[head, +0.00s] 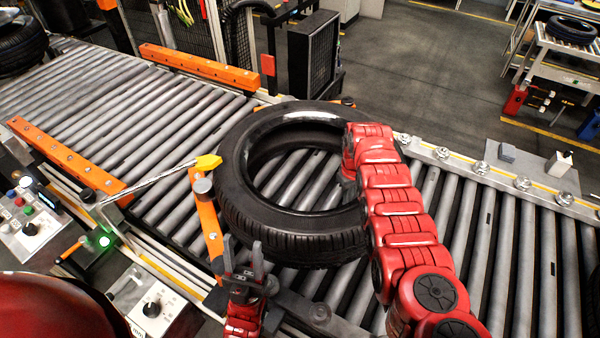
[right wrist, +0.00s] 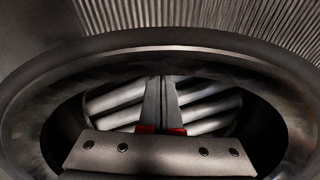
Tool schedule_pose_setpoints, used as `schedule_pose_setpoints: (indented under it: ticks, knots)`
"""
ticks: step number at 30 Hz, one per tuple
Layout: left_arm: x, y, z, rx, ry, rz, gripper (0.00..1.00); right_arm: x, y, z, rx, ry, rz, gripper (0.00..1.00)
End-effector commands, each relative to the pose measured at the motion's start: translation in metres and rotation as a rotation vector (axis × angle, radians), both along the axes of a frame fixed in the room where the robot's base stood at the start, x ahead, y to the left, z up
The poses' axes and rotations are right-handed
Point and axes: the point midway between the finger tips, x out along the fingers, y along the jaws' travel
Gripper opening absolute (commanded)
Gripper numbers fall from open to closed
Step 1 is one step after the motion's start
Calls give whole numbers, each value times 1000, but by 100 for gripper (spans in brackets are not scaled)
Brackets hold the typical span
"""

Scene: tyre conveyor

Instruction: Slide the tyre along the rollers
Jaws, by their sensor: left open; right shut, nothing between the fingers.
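The black tyre (head: 290,222) lies on its side on the grey rollers (head: 480,250), in the middle of the head view. My left gripper (head: 243,252) is open and empty, its fingers up against or just in front of the tyre's near tread; contact cannot be told. My right arm reaches over the tyre's right side and covers part of its rim. In the right wrist view my right gripper (right wrist: 162,88) is shut and empty, with its fingers in the tyre's central opening. The tyre's rim (right wrist: 165,40) arches around them there, and rollers show beyond.
Orange guide rails (head: 198,68) and (head: 70,160) line the conveyor's left part. A yellow-tipped lever (head: 207,163) and an orange post stand close to the tyre's left side. Another tyre (head: 22,45) lies at the far left.

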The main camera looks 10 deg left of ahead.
Motion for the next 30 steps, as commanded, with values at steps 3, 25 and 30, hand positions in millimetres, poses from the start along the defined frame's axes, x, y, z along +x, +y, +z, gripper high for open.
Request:
schedule_pose_setpoints:
  ticks: [3,25,30]
  knots:
    - [0,0,7,0,0,0,50,-1,-3,2,0,1,0,0]
    - [0,0,32,0,0,0,50,-5,-18,2,-1,-1,-1,0]
    - [0,0,48,0,0,0,50,-10,-30,2,-4,6,-4,0]
